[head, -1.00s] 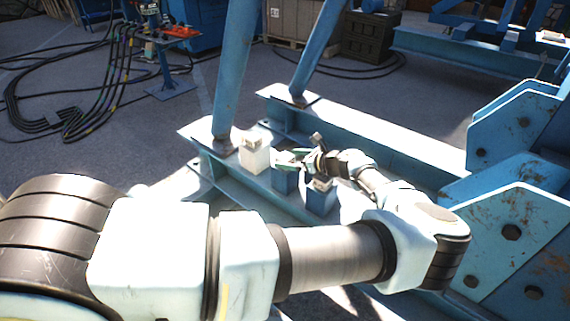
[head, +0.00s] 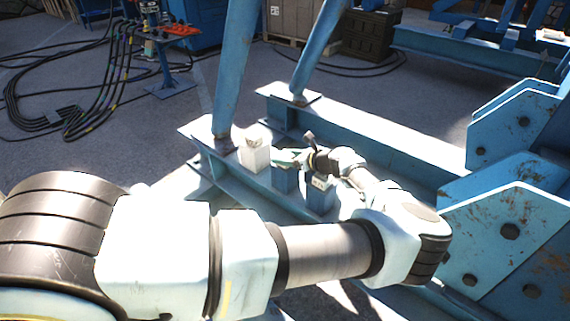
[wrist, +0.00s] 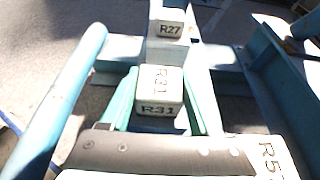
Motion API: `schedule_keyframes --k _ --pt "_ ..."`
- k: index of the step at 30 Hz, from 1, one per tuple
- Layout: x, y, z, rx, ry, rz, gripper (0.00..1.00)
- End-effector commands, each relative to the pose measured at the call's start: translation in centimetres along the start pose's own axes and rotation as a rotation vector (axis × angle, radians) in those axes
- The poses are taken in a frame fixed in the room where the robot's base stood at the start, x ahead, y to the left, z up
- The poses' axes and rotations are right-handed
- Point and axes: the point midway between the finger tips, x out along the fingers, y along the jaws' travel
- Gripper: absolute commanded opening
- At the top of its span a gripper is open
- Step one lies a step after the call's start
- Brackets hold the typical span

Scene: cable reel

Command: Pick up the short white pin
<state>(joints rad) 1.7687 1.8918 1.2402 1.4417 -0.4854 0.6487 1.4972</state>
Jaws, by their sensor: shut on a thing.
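My gripper (head: 288,158) is at the middle of three pins on a blue beam. In the wrist view its two green fingers (wrist: 160,104) are on either side of a pin marked R31 (wrist: 160,90), shut on it. This pin's top and marked face look pale; in the head view a blue block (head: 285,181) shows below the fingers. A white block-shaped pin (head: 254,155) stands upright to the left, apart from my gripper. A pin marked R27 (wrist: 167,24) stands beyond the held one. I cannot tell whether the held pin is off the beam.
A blue pin (head: 320,194) stands close on the right, partly by my wrist. The blue beam (head: 233,186) runs below the pins. A slanted blue post (head: 236,70) rises behind the white pin. Rusty blue brackets (head: 515,225) stand at the right.

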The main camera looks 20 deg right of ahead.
Motion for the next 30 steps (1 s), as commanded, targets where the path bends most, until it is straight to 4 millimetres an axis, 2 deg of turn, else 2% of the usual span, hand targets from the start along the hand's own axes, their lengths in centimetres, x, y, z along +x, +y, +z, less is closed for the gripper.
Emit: schedule_keyframes --k 1,10,25,30 --pt "-0.01 0.0 0.0 0.0 0.0 0.0 0.33" --pt "-0.01 0.0 0.01 0.0 0.0 0.0 0.0" --pt "-0.07 -0.04 0.16 -0.001 -0.001 0.0 0.0" --pt "-0.39 -0.07 0.85 -0.003 0.0 0.0 0.0"
